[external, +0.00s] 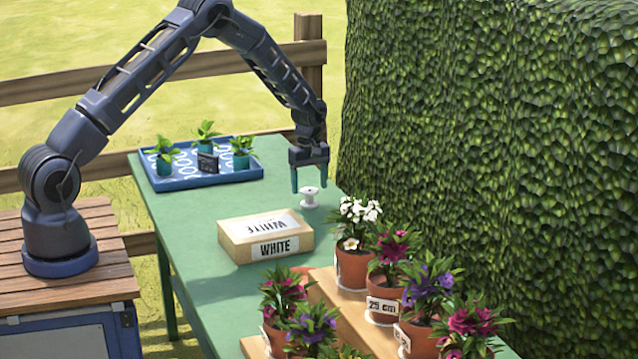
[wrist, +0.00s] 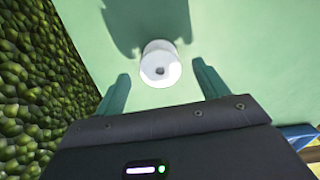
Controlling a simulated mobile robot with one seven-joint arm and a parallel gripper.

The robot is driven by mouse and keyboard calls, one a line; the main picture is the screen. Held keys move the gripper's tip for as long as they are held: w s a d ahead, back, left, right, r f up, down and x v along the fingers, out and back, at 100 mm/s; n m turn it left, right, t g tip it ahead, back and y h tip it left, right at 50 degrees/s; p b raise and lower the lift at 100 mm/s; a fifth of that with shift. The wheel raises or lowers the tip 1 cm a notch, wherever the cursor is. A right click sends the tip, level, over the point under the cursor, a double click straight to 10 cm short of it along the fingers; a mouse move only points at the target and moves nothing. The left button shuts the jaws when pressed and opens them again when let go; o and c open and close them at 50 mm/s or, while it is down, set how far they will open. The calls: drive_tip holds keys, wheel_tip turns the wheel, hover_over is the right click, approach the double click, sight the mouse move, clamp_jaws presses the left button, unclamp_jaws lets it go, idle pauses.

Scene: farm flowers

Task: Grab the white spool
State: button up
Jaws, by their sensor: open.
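The white spool (external: 309,196) stands on the green table (external: 190,225) in the external view, right beneath my gripper (external: 310,184). In the wrist view, the white spool (wrist: 160,65) is seen from above, with a dark hole in its middle. My gripper (wrist: 163,88) is open there, with one green finger on each side. The spool lies just beyond the fingertips in the picture, roughly centred between them. Nothing is held. The height gap between fingertips and spool is hard to judge.
A cardboard box (external: 265,238) labelled WHITE lies left of and nearer than the spool. Potted flowers (external: 353,262) stand at the right front on wooden steps. A blue tray (external: 220,178) with seedlings is at the back left. A hedge (external: 490,130) rises on the right.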

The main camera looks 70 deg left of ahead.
sight(309, 190)
wheel_tip(309, 190, down, 3)
drive_tip(key=shift+f, duration=0.2)
drive_tip(key=shift+c, duration=0.4)
drive_tip(key=c, duration=1)
drive_tip(key=shift+o, duration=0.2)
